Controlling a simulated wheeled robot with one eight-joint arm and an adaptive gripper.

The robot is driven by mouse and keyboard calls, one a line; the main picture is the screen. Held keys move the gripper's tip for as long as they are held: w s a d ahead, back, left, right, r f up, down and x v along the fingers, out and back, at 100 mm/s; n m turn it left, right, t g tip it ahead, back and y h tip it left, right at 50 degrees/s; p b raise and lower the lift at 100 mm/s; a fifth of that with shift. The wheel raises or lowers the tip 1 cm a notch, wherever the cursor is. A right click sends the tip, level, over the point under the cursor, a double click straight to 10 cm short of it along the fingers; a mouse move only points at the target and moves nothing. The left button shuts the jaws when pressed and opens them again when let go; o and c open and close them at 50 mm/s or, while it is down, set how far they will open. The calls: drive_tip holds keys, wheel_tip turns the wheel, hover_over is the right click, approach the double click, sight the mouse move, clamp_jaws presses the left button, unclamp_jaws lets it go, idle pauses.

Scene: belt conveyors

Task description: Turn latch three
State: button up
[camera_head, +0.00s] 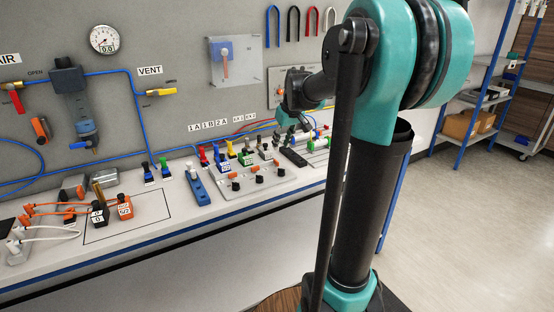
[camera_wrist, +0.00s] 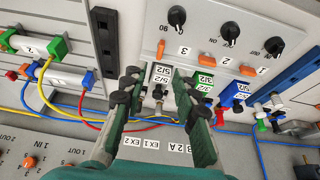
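A grey panel (camera_head: 222,193) on the bench has three black knobs and a row of small orange latches; it also shows in the wrist view (camera_wrist: 213,22). The latch beside label 3 (camera_wrist: 160,48) is small and orange, under the leftmost knob (camera_wrist: 178,16) in the wrist view. The latches by labels 2 (camera_wrist: 205,61) and 1 (camera_wrist: 247,71) lie to its right. My gripper (camera_wrist: 161,77) is open and empty; its fingertips frame a white-labelled 5/2 valve (camera_wrist: 161,74) and the latch appears just beyond them. In the head view my gripper (camera_head: 288,138) is over the bench, right of the panel.
Green-labelled (camera_wrist: 204,84) and blue-labelled (camera_wrist: 236,91) valves stand close to my right finger. Red, yellow and blue tubes run behind. A black bar (camera_wrist: 104,40) lies left of the panel. A cylinder with a green end (camera_wrist: 56,46) is farther left.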

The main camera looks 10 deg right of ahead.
sight(276, 160)
drive_tip(key=x, duration=0.9)
drive_tip(key=shift+w+f, duration=0.1)
drive_tip(key=shift+f, duration=0.05)
clamp_jaws()
